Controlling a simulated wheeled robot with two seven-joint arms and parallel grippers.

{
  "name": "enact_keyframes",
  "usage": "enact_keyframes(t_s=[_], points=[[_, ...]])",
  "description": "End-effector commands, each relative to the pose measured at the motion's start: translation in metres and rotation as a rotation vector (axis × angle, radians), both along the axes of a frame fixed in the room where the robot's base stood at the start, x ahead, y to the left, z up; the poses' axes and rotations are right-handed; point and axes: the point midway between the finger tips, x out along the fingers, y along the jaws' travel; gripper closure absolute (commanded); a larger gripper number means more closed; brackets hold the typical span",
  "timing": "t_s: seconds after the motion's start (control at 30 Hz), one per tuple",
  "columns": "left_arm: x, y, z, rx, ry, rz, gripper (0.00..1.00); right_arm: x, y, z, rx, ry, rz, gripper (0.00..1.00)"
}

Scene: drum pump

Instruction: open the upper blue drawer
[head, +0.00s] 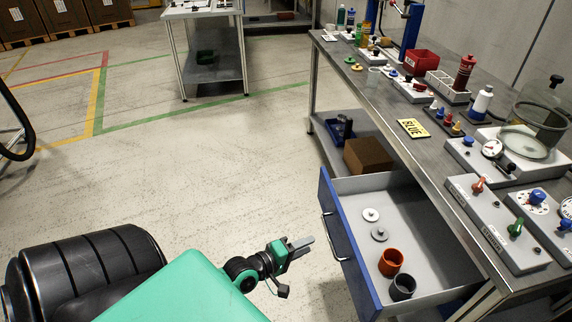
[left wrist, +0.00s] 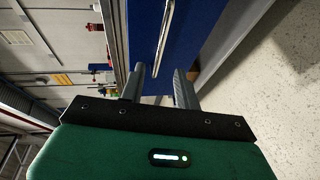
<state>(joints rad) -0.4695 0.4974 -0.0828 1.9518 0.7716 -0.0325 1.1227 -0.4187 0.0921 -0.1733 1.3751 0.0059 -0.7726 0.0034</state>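The upper blue drawer (head: 345,240) is pulled well out from under the workbench, and its grey inside shows. Its metal handle (head: 332,238) is on the blue front; in the left wrist view the handle (left wrist: 166,38) is a bar against the blue front (left wrist: 195,28). My left gripper (head: 301,243) stands just left of the handle, apart from it in the head view. In the left wrist view its two fingers (left wrist: 160,87) are spread with nothing between them, and the bar lies beyond their tips. My right gripper is not in view.
The drawer holds two pale discs (head: 375,225), an orange cup (head: 391,262) and a dark cup (head: 403,287). The workbench (head: 400,110) above carries bottles, switch boxes and a yellow "BLUE" sign (head: 413,128). A brown box (head: 368,156) sits on its lower shelf. The floor left of the drawer is clear.

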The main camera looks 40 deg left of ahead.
Motion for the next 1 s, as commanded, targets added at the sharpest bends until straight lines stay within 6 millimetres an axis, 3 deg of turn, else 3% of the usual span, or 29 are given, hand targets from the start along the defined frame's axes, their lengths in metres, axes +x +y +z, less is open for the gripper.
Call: enact_keyframes(t_s=[0.2,0.4,1.0], points=[[-0.034,0.009,0.006,0.002,0.002,-0.001,0.67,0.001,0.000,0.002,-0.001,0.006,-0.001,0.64],[-0.052,0.014,0.010,0.001,0.001,0.000,0.67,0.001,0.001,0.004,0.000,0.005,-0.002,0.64],[-0.058,0.016,0.011,0.001,0.000,0.000,0.67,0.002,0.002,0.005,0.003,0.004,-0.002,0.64]])
